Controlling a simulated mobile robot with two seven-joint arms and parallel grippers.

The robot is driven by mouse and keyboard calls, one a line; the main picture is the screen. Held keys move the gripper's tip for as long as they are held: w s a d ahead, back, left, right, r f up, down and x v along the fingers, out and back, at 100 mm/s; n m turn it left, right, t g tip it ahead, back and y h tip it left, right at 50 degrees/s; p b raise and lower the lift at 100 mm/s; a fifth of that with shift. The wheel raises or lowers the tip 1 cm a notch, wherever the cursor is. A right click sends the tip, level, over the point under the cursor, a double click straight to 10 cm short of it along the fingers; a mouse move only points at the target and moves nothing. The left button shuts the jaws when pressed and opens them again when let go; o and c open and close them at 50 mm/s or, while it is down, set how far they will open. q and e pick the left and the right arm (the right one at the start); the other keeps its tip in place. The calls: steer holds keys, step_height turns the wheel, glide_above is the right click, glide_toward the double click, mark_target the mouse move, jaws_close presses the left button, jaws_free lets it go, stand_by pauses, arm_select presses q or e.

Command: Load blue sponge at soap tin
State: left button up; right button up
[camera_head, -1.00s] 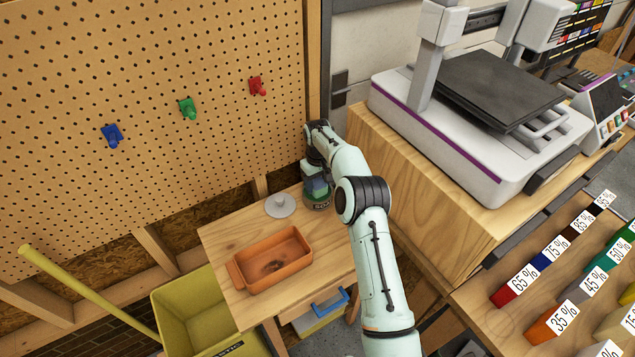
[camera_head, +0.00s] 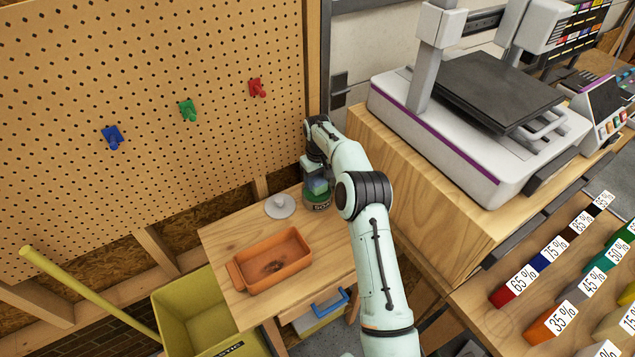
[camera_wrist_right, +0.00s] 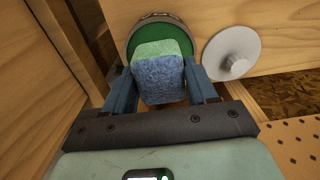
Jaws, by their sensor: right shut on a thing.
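The blue sponge (camera_wrist_right: 158,78) has a green layer on its far side. My right gripper (camera_head: 318,183) is shut on it, with one finger on each side in the right wrist view (camera_wrist_right: 158,88). The green soap tin (camera_head: 317,201) stands on the small wooden table at its back right corner. In the right wrist view its round green inside (camera_wrist_right: 176,34) shows just beyond the sponge. The sponge is over the tin's opening; I cannot tell whether it touches the tin. The grey round lid with a knob (camera_head: 280,207) lies beside the tin. My left gripper is not in view.
An orange tray (camera_head: 272,262) sits on the wooden table (camera_head: 222,240), left of the tin. A yellow-green bin (camera_head: 190,305) stands at the front left. A wooden cabinet with a printer (camera_head: 480,125) rises close on the right. The pegboard wall (camera_head: 60,150) is behind.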

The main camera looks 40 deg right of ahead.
mark_target(317, 178)
steer(key=shift+r, duration=2.5)
